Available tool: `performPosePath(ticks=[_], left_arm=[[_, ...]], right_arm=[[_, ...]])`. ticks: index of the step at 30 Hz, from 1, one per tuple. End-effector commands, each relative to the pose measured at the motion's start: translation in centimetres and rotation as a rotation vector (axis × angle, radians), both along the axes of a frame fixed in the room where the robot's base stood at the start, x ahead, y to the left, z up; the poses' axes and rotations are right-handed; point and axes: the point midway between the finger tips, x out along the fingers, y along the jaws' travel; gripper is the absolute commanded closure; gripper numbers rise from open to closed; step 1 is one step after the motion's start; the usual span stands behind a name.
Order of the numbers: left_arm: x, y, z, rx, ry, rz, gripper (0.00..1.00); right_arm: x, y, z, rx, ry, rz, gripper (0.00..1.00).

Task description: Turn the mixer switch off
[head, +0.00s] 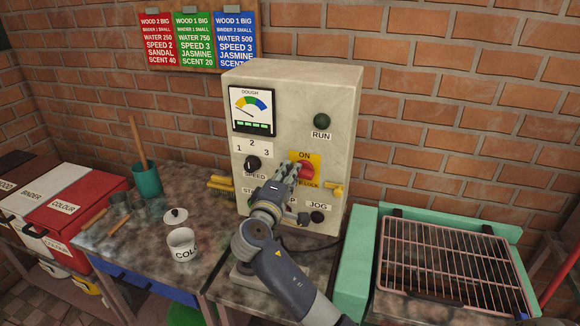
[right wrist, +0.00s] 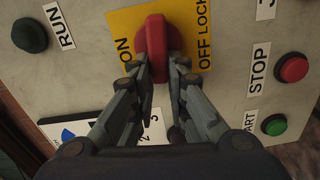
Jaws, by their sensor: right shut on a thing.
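The mixer switch is a red rotary knob (head: 307,172) on a yellow plate, on the front of the pale mixer control box (head: 290,95). ON is printed above it in the head view; the lower lettering is partly hidden. My right gripper (head: 297,170) reaches the knob from below and left and covers part of it. In the right wrist view the red knob (right wrist: 152,35) stands between the fingertips of my right gripper (right wrist: 158,68), shut on its sides. There ON is left of the knob and OFF LOCK right; its grip runs up and down between them. My left gripper is out of view.
A RUN lamp (head: 322,121), speed dial (head: 252,164) and JOG button (head: 317,216) surround the switch. Red STOP (right wrist: 291,68) and green START (right wrist: 274,125) buttons are close by. A white cup (head: 183,246) is on the table; a wire rack (head: 455,265) is at right.

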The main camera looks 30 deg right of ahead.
Motion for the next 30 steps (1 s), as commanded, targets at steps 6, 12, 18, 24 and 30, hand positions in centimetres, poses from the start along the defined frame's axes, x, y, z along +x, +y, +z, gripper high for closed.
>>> performPosePath(ticks=[6, 12, 18, 24, 30], left_arm=[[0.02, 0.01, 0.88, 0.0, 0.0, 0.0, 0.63], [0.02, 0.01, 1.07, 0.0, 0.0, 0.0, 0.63], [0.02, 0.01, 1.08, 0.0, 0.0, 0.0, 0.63], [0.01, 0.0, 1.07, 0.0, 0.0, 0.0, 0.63], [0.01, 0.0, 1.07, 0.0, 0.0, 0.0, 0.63]], right_arm=[[0.05, 0.09, -0.14, -0.058, 0.067, 0.003, 1.0], [0.06, 0.09, -0.31, -0.081, 0.094, 0.003, 1.0], [0.06, 0.09, -0.37, -0.085, 0.099, 0.003, 1.0], [0.05, 0.08, -0.39, -0.085, 0.1, 0.002, 1.0], [0.04, 0.06, -0.4, -0.085, 0.099, 0.002, 0.65]])
